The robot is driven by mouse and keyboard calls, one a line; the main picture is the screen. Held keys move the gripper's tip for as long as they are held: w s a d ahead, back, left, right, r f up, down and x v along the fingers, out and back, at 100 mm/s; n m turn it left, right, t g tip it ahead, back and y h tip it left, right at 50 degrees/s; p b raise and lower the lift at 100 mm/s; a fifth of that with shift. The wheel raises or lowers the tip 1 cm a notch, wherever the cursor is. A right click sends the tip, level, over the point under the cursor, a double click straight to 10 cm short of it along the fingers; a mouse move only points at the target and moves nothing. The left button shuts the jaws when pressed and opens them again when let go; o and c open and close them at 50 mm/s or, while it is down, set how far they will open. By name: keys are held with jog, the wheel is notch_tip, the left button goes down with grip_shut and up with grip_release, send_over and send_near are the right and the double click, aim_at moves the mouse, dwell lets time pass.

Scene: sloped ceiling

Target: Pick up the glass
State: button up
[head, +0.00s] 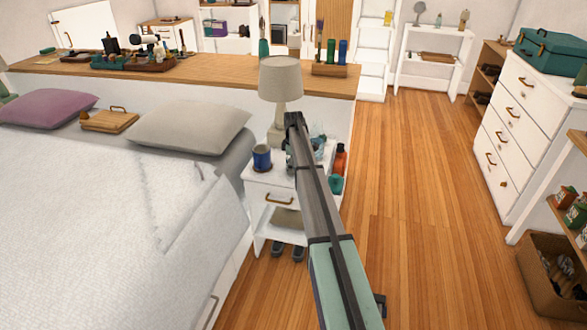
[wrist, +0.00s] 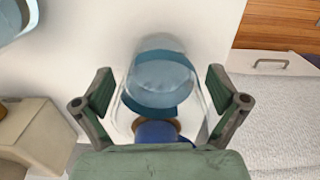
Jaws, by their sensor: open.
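A clear, bluish glass (wrist: 162,78) stands between the two fingers of my gripper (wrist: 160,92) in the wrist view. The fingers are wide apart, one on each side, with a gap to the glass on both sides. In the head view my arm covers most of my gripper and the nightstand top (head: 258,176) around it. Bluish clear glassware (head: 319,146) shows just right of my arm there; I cannot tell if it is the same glass.
A blue mug (head: 262,157) stands left of my gripper on the nightstand; a lamp (head: 280,82) stands behind. An orange bottle (head: 340,158) is to the right. The bed (head: 100,200) fills the left; the wooden floor (head: 425,220) on the right is clear.

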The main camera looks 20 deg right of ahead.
jog(key=c, duration=1.3)
